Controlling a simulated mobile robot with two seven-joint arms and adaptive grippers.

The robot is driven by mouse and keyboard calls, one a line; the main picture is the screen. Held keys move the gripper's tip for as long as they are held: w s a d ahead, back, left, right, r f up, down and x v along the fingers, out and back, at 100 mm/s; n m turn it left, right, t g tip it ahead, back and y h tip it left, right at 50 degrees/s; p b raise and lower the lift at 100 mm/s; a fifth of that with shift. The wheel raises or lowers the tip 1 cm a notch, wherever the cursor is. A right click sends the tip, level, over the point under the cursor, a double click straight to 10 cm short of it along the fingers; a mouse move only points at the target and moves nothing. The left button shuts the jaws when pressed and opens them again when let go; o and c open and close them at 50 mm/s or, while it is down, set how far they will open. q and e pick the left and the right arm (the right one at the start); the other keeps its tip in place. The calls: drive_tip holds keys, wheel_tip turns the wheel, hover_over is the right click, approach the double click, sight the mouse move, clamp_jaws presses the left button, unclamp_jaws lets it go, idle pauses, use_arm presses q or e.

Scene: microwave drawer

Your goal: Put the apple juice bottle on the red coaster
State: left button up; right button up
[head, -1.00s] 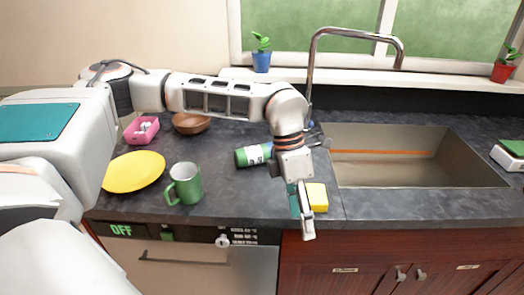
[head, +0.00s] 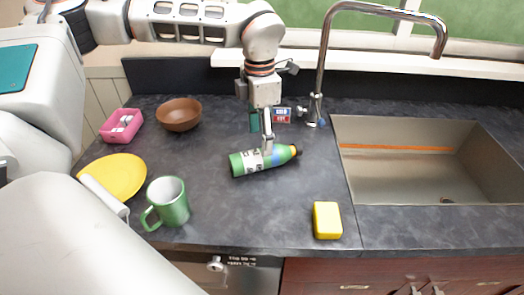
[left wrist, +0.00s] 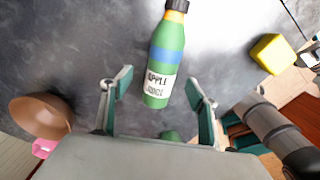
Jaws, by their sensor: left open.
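The green apple juice bottle (head: 244,163) lies on its side on the dark counter, its dark cap pointing right in the head view. It also shows in the left wrist view (left wrist: 167,48), with a white label and a blue band. My left gripper (head: 262,139) is open and points down above the bottle. In the left wrist view, the bottle's label end is between and beyond the two open fingers. I cannot make out a red coaster.
A green mug (head: 171,207), yellow plate (head: 118,172), brown bowl (head: 180,113) and pink container (head: 115,133) stand left of the bottle. A yellow sponge (head: 327,219) lies near the front edge. The sink (head: 400,195) and tall faucet (head: 322,70) are right. Counter before the bottle is clear.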

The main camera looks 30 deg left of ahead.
sight(262, 157)
use_arm(q)
drive_tip(key=f, duration=0.7)
drive_tip(key=shift+d+f, duration=0.25)
clamp_jaws()
drive_tip(key=shift+r, duration=0.1)
